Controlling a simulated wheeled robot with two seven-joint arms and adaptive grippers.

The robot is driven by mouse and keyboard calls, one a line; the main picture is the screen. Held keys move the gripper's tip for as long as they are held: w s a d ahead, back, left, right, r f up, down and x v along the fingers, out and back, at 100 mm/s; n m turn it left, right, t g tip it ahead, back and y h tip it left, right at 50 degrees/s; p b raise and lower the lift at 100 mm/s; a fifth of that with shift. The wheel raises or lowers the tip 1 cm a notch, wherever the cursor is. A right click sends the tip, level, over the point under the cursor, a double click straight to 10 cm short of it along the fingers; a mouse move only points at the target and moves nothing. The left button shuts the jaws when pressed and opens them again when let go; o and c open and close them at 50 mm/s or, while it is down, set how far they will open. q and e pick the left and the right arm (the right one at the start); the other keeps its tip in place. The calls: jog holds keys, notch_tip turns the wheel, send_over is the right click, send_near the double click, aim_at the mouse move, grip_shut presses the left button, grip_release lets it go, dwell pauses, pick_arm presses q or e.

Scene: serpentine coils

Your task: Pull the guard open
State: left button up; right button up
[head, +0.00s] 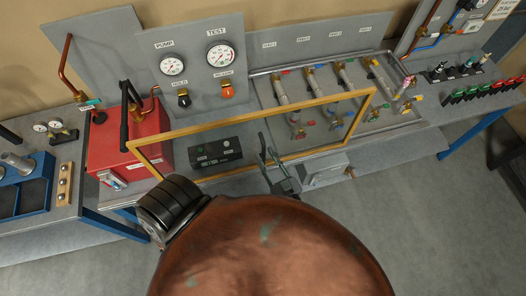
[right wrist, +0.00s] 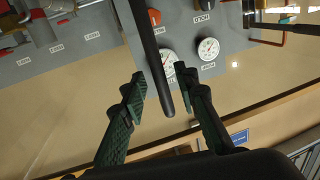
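The guard (head: 255,120) is a clear panel in a yellow frame, standing in front of the bench equipment in the head view. My right gripper (head: 270,158) is near the frame's lower edge, right of its middle; whether it touches cannot be told. In the right wrist view, its two dark green fingers (right wrist: 168,98) are spread apart. A black round-ended bar (right wrist: 151,58) shows between the fingers, with neither finger seen closed on it; what it belongs to is unclear. A handle on the guard is not clearly seen. My left gripper is not in view.
Behind the guard are a grey gauge panel (head: 194,88), several pipe coils (head: 340,75) and a black control box (head: 216,152). A red pump (head: 110,150) with a black lever stands at left. A grey box (head: 325,170) sits at the bench front. My copper-coloured arm part hides the lower middle.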

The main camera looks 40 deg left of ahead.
jog(key=v, duration=0.9)
jog(key=shift+s+d, duration=0.15)
jog(key=shift+d, duration=0.2)
